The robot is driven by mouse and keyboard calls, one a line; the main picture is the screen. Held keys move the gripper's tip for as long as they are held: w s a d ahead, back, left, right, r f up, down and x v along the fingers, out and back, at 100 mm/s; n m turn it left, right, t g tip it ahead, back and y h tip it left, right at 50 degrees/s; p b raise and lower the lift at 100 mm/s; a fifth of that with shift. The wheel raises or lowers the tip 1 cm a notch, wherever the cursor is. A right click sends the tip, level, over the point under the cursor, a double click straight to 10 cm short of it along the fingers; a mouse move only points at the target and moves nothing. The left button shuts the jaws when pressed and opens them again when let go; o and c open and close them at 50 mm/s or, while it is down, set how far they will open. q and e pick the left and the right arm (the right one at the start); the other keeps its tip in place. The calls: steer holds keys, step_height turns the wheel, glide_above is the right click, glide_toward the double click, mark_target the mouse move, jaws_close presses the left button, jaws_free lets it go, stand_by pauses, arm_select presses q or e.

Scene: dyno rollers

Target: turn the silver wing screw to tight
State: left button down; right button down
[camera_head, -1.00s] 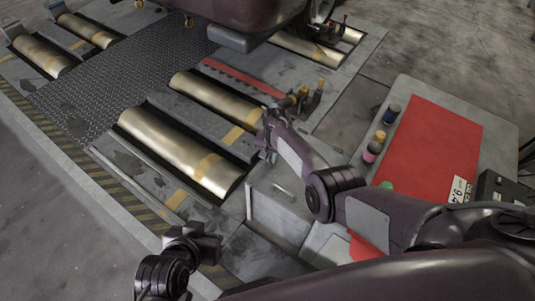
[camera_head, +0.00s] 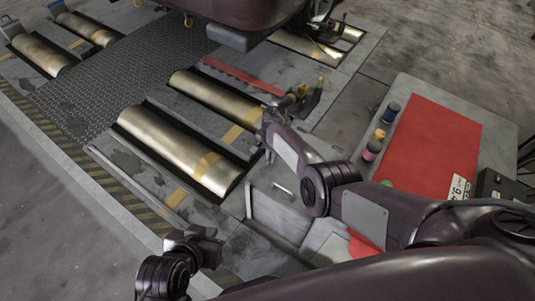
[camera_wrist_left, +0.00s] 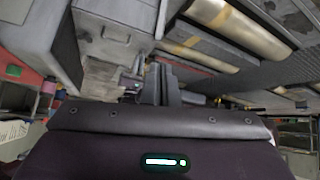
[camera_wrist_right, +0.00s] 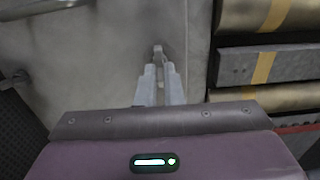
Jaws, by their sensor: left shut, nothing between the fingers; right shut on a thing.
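The silver wing screw (camera_wrist_right: 158,50) shows as a small grey piece at the fingertips in the right wrist view, over the top of the grey cabinet (camera_wrist_right: 115,50). My right gripper (camera_wrist_right: 160,68) is shut on it. In the head view this gripper (camera_head: 269,154) is at the cabinet's back edge, and the screw is too small and hidden to make out. How far the screw is turned cannot be told. My left gripper (camera_wrist_left: 164,72) is shut and empty. In the head view it (camera_head: 210,246) hangs low, left of the cabinet.
Brass rollers (camera_head: 165,150) with yellow tape lie left of the cabinet. A red mat (camera_head: 430,150) covers a grey top at right, with several small coloured canisters (camera_head: 372,150) at its left edge. A dark vehicle body (camera_head: 235,12) is above the rollers. Floor at lower left is clear.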

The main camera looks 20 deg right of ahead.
steer(key=shift+a, duration=0.1)
steer(key=c, duration=1.6)
jaws_free()
steer(key=shift+r, duration=0.1)
steer(key=shift+o, duration=0.2)
